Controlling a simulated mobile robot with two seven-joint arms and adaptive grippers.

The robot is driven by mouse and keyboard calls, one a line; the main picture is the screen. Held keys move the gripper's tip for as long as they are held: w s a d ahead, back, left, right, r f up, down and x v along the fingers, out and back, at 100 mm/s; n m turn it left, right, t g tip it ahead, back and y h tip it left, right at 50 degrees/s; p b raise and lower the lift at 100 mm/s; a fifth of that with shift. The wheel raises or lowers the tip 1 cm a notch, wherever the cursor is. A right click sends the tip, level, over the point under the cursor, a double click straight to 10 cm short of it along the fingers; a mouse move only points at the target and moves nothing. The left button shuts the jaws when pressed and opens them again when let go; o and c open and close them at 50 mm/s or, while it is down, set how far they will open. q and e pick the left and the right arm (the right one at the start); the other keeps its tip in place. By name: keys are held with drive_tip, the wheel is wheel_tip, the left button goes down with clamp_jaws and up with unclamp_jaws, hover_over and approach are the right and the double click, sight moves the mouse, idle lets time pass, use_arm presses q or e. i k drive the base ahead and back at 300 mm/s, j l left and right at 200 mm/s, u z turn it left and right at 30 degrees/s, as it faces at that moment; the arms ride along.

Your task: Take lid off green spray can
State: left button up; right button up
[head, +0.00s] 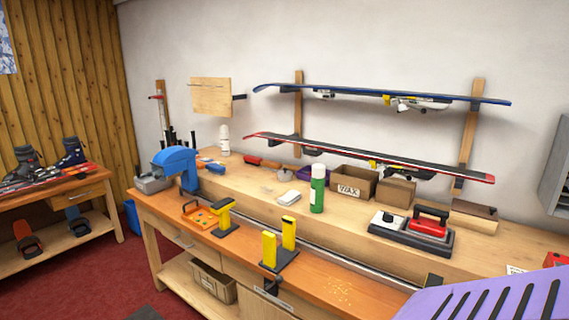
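The green spray can (317,196) stands upright on the workbench, right of the middle of the head view. Its white lid (318,170) sits on top of it. Neither of my grippers is in view, so nothing is seen touching the can or its lid.
A cardboard box marked WAX (348,190) stands close to the can's right. A red waxing iron (430,222) is farther right. Yellow-and-black vise supports (269,248) stand on the front edge. Skis (370,156) hang above. The bench around the can's front is mostly clear.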

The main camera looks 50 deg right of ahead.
sight(318, 170)
drive_tip(key=i+z, duration=0.35)
drive_tip(key=i+j+z, duration=0.55)
drive_tip(key=i+z, duration=0.15)
drive_tip(key=i+j+z, duration=0.2)
drive_tip(key=z, duration=0.2)
drive_tip(key=i+j+z, duration=0.2)
drive_tip(key=z, duration=0.2)
drive_tip(key=i+j+z, duration=0.15)
drive_tip(key=j+z, duration=0.3)
drive_tip(key=l, duration=0.1)
